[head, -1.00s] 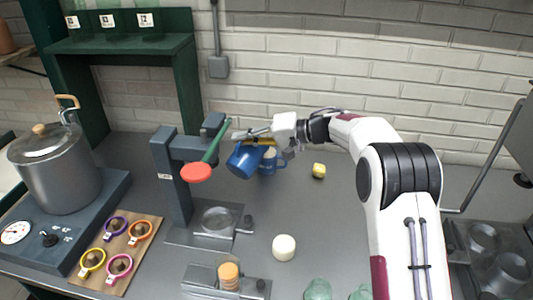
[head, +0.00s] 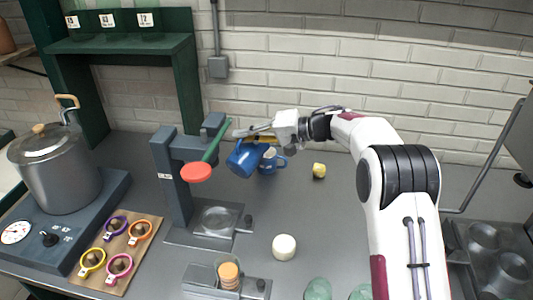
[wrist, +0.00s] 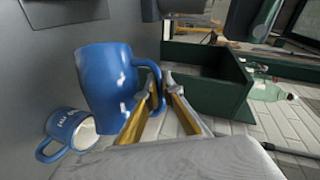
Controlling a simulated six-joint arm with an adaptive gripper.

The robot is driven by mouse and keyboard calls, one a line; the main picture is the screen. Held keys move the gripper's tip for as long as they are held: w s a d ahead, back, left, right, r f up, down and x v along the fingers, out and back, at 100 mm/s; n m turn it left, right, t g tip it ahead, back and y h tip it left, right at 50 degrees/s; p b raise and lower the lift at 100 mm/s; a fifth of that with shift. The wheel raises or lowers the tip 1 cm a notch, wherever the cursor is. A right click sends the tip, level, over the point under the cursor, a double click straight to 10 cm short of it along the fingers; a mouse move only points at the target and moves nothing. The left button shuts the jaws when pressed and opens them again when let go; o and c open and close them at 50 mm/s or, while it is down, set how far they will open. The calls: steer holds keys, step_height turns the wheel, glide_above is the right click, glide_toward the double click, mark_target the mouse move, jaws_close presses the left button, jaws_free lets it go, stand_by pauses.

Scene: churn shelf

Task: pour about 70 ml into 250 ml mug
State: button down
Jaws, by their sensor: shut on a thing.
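My gripper (head: 252,133) is shut on the handle of a blue jug (head: 243,158), held tilted above the counter. The jug also shows in the wrist view (wrist: 104,88), with its handle between my fingers (wrist: 163,88). A smaller blue mug (head: 271,163) stands on the counter, just behind and right of the jug in the head view. In the wrist view this mug (wrist: 66,137) has pale lettering too small to read and a whitish inside. No stream of liquid is visible between them, and the jug's contents are hidden.
A dark press stand (head: 178,185) with a red disc on a green lever (head: 196,173) is close left of the jug. A white round piece (head: 284,247) and a yellow piece (head: 319,170) lie on the counter. A large pot (head: 55,170) stands far left.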

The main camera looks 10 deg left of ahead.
mark_target(235, 158)
steer(key=shift+w+d+r, duration=0.1)
steer(key=shift+w+r, duration=0.1)
steer(key=shift+w, duration=0.1)
stand_by(0.4)
steer(key=shift+s+a+f, duration=0.25)
steer(key=shift+s+f, duration=0.05)
steer(key=shift+s, duration=0.25)
steer(key=shift+s+a+f+n+h, duration=0.15)
steer(key=shift+s+f+n+h, duration=0.25)
steer(key=shift+s+f+n, duration=0.15)
steer(key=shift+s+a+f+n+t, duration=0.15)
steer(key=shift+f+n+t, duration=0.1)
steer(key=shift+f+t, duration=0.15)
steer(key=shift+s+f, duration=0.1)
steer(key=shift+f, duration=0.05)
steer(key=shift+s+a+f+n+t+h, duration=0.2)
steer(key=shift+s+f+n+t, duration=0.15)
steer(key=shift+f, duration=0.2)
steer(key=shift+s+a+f+n+t+h, duration=0.15)
steer(key=shift+s+f+n+h, duration=0.1)
steer(key=shift+f+n, duration=0.25)
steer(key=shift+s+f, duration=0.1)
steer(key=shift+f, duration=0.1)
steer(key=shift+s+a+f+n, duration=0.1)
steer(key=shift+s+n, duration=0.05)
steer(key=shift+n, duration=0.1)
